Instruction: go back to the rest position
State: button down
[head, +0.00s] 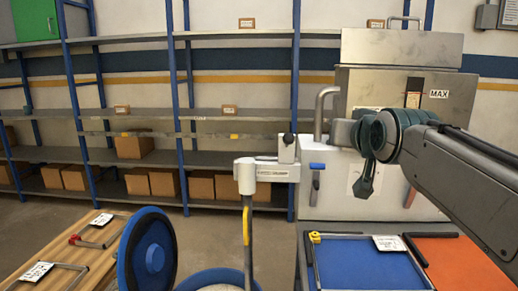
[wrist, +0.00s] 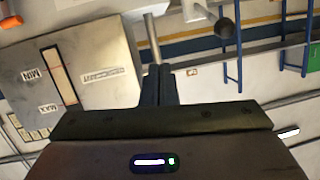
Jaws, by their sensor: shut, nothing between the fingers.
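The washer's upper box (head: 440,105) carries a MAX label. In the wrist view, which looks tilted, the washer panel (wrist: 75,75) shows MIN and MAX labels beside a level window. My arm reaches in from the right of the head view and hides part of the washer. The gripper appears apart from the things around it.
A blue round lid (head: 148,255) stands at the lower left beside a wooden bench (head: 60,255). Blue (head: 360,265) and orange (head: 465,265) panels lie below. Shelves (head: 100,115) line the wall.

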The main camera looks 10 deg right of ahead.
jog(key=s+a+f+g+p, duration=0.3)
jog(key=s+f+g+p, duration=0.1)
jog(key=s+f, duration=0.2)
jog(key=s+a+f+n+g+y+p, duration=0.1)
jog(key=s+a+f+g+p, duration=0.2)
jog(key=s+f, duration=0.3)
jog(key=s+a+f+n+g+p, duration=0.1)
jog(key=s+a+f+g+p, duration=0.2)
jog(key=s+f+g+p, duration=0.2)
notch_tip(320, 180, down, 2)
jog(key=shift+s+a+p, duration=0.4)
jog(key=shift+s+p, duration=0.2)
jog(key=shift+s, duration=0.5)
jog(key=shift+d, duration=0.1)
